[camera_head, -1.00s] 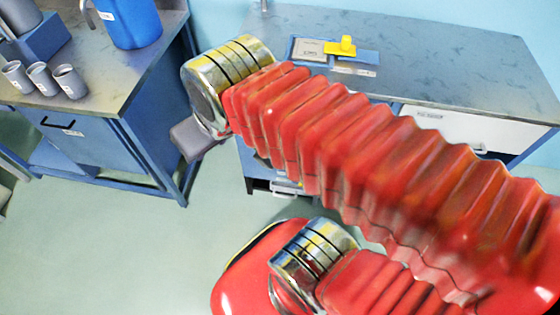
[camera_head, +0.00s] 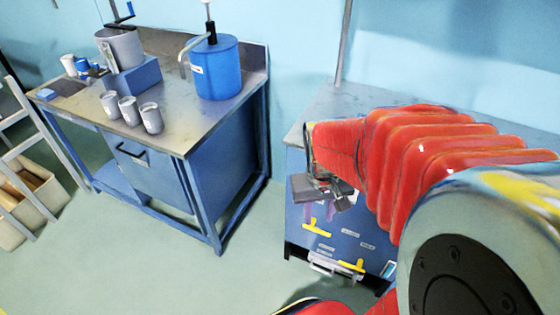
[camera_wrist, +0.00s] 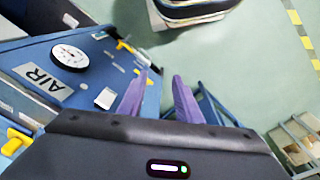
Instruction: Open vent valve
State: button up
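A blue panel (camera_head: 345,243) on the front of the right-hand bench carries yellow valve handles. One yellow handle (camera_head: 317,228) is close below my gripper (camera_head: 318,212), and a lower yellow handle (camera_head: 352,266) sits near the panel's bottom. In the wrist view my gripper (camera_wrist: 160,77) shows two purple fingers apart with nothing between them. A yellow handle (camera_wrist: 126,46) lies just beyond the left finger, and another yellow handle (camera_wrist: 14,142) is at the left edge. I cannot read which handle is the vent valve. No contact is clear.
A round gauge (camera_wrist: 70,56) and an AIR label (camera_wrist: 42,82) are on the panel. A left bench (camera_head: 165,135) holds a blue canister (camera_head: 215,68), grey cups (camera_head: 128,110) and a grey pot (camera_head: 121,47). The floor (camera_head: 130,265) between is clear.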

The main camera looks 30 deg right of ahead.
jog(key=s+d+f+n, duration=0.1)
jog(key=s+d+f, duration=0.1)
jog(key=d+f, duration=0.65)
jog(key=s+d+f+n+g, duration=0.1)
jog(key=s+d+f, duration=0.35)
jog(key=f, duration=0.75)
jog(key=d+f, duration=0.8)
jog(key=f, duration=0.3)
jog(key=s+f+n+t, duration=0.1)
jog(key=s+f+n, duration=0.2)
jog(key=f, duration=0.8)
jog(key=w+a+f+n+t, duration=0.2)
jog(key=a+f+n+t, duration=0.1)
jog(key=f, duration=0.3)
jog(key=w+a+f+n+t, duration=0.1)
jog(key=a+f+n+t, duration=0.1)
jog(key=f+n+t, duration=0.3)
jog(key=w+r+n+t+h, duration=0.1)
jog(key=w+r+n+t, duration=0.5)
jog(key=r, duration=0.4)
jog(key=shift+w+d+t, duration=0.2)
jog(key=shift+w+t, duration=0.6)
jog(key=shift+w, duration=0.15)
